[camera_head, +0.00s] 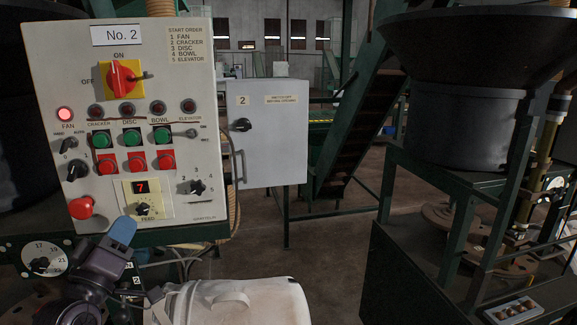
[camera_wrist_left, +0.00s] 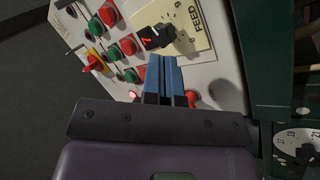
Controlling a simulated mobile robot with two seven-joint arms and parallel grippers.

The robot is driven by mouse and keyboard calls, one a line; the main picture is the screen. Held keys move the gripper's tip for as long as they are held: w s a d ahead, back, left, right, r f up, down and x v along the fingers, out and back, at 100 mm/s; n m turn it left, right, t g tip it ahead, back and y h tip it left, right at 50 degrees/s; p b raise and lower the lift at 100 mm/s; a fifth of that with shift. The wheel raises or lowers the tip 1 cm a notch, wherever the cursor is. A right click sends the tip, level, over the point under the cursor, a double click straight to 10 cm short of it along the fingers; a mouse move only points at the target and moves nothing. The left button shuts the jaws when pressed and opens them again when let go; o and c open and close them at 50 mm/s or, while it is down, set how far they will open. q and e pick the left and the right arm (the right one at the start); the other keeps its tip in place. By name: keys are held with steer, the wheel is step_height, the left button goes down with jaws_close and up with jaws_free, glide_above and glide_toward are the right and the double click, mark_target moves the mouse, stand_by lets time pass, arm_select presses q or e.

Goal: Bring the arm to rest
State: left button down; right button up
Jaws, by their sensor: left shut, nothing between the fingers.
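My left gripper (camera_head: 122,232) is at the lower left of the head view, just below the bottom-left part of the control panel (camera_head: 190,100). Its blue fingers are shut together with nothing between them. In the left wrist view the shut blue fingers (camera_wrist_left: 164,75) point toward the panel face, near the feed display and knob (camera_wrist_left: 155,37). Whether the fingertips touch the panel cannot be told. The red mushroom button (camera_head: 81,207) sits just left of the fingers in the head view. My right gripper does not show.
A black hopper (camera_head: 465,120) on a green frame stands at the right. A dial plate (camera_head: 42,264) is at the lower left. Open floor (camera_head: 325,235) lies between.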

arm_select(q)
steer(key=s+d+f+m+g+y, duration=0.1)
steer(key=s+f+m+g, duration=0.25)
steer(key=f, duration=0.95)
steer(key=s+f+m+g+y, duration=0.2)
steer(key=s+f+m+g, duration=0.15)
steer(key=f, duration=0.95)
steer(key=s+d+f+g, duration=0.1)
steer(key=s+f+g, duration=0.2)
steer(key=s+f, duration=1)
steer(key=shift+s+f+m+g, duration=0.3)
steer(key=shift+s+f+g, duration=0.1)
steer(key=shift+s, duration=0.5)
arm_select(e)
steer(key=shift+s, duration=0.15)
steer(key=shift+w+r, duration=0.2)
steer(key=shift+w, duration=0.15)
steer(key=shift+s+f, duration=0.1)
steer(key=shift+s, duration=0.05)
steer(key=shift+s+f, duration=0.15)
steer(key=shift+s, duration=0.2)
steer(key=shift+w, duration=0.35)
